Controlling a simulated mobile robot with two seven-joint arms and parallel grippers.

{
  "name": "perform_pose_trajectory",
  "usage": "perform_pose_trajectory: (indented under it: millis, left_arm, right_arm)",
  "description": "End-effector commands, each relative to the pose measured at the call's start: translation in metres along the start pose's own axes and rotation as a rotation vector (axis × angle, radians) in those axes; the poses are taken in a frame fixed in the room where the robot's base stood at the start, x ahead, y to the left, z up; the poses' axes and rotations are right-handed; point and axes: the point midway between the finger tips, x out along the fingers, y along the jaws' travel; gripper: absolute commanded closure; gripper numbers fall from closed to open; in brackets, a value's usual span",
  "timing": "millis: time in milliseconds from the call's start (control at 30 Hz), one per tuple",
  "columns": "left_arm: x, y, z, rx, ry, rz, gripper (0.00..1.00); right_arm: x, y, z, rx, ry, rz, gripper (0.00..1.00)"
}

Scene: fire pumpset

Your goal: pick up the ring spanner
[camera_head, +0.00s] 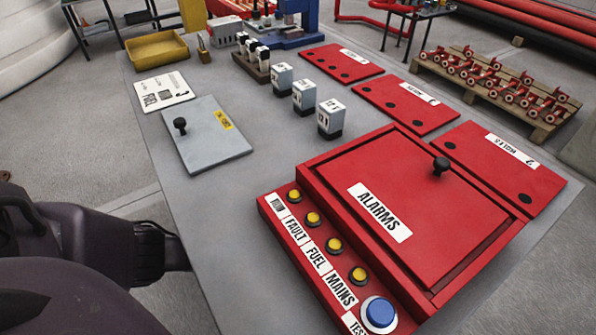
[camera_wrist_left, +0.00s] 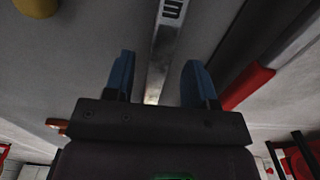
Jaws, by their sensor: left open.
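In the left wrist view, my left gripper (camera_wrist_left: 158,62) is open, with its two blue fingers apart. A narrow pale metal strip (camera_wrist_left: 158,68) with a dark marking near its top runs lengthwise between the fingers, as seen from the wrist. It may be the ring spanner's handle, but no ring end shows and I cannot tell for sure. Whether it lies within the fingers' reach is unclear. In the head view, my left arm comes in at the lower left and ends at the grey table's (camera_head: 235,230) left edge; its fingers are not visible there. My right gripper is not in view.
A red alarms box (camera_head: 410,190) with a row of buttons fills the table's front right. A grey lidded panel (camera_head: 205,150), a white sign card (camera_head: 162,91) and a yellow tray (camera_head: 157,50) lie along its left side. Red plates (camera_head: 407,103) lie on the right.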

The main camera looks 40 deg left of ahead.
Motion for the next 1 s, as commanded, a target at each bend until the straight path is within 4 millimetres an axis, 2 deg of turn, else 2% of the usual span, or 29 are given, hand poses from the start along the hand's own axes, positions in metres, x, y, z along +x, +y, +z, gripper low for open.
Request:
perform_pose_trajectory:
  millis: [33,100,400,733,1000]
  left_arm:
    - [0.0111,-0.0029,0.0015,-0.002,-0.004,-0.007,0.49]
    - [0.015,-0.002,0.001,-0.002,-0.002,-0.005,0.49]
    - [0.0136,0.0016,-0.0008,-0.001,0.001,0.003,0.49]
    - [0.0139,0.0012,-0.0006,-0.001,0.001,0.002,0.99]
    - [0.0137,0.0014,-0.0006,-0.001,0.0,0.002,1.0]
  right_arm:
    - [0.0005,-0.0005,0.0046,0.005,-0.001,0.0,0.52]
    - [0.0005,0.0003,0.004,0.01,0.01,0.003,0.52]
    - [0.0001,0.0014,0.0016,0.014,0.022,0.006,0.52]
    - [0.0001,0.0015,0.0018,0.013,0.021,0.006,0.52]
    - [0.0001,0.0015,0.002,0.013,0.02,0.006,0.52]
